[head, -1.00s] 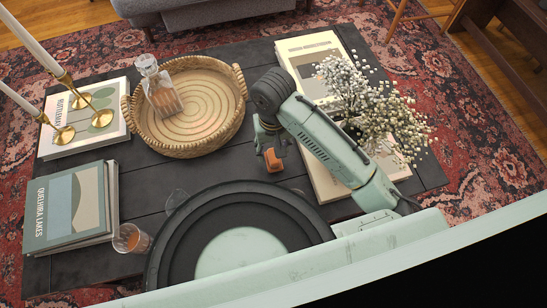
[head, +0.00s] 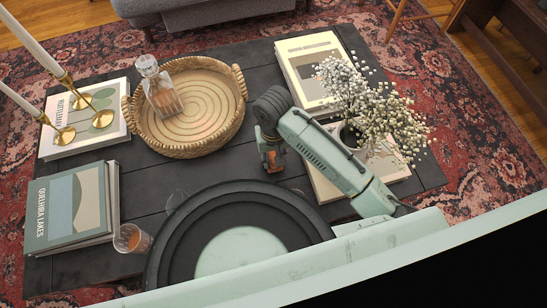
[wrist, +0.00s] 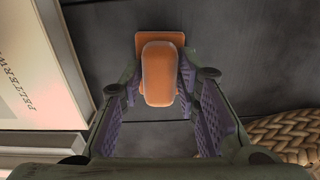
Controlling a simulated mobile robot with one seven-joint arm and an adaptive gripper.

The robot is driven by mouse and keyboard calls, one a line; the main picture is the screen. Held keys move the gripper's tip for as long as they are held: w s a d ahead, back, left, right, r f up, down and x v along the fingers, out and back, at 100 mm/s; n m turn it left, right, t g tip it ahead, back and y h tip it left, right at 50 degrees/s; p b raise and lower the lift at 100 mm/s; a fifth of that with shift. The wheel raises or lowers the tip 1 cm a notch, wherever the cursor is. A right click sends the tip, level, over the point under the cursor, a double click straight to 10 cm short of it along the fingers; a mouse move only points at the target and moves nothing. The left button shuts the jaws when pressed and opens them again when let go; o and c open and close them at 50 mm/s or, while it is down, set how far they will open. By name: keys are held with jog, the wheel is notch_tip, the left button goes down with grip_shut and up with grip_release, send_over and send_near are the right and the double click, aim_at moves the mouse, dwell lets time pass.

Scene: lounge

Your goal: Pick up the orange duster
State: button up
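The orange duster (head: 273,161) lies on the dark tabletop, right of the round black disc's top edge. In the wrist view the duster (wrist: 158,76) shows a rounded orange block over a flatter orange base. My gripper (head: 269,148) is down at the duster and partly hides it in the head view. In the wrist view my gripper (wrist: 159,82) is open, with one finger on each side of the duster. Gaps show beside the block, and I see no clear contact.
A wicker tray (head: 240,112) with a glass decanter (head: 160,88) stands to the left. Books (head: 318,58) and a vase of white flowers (head: 365,105) stand to the right. A glass (head: 131,239) and candlesticks (head: 66,134) are farther left.

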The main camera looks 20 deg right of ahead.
grip_shut()
notch_tip(320, 180, up, 10)
dwell(0.6)
jog(key=shift+c, duration=0.6)
grip_release()
jog(key=c, duration=1.1)
grip_release()
jog(key=shift+w+r+p, duration=0.1)
jog(key=shift+p, duration=0.3)
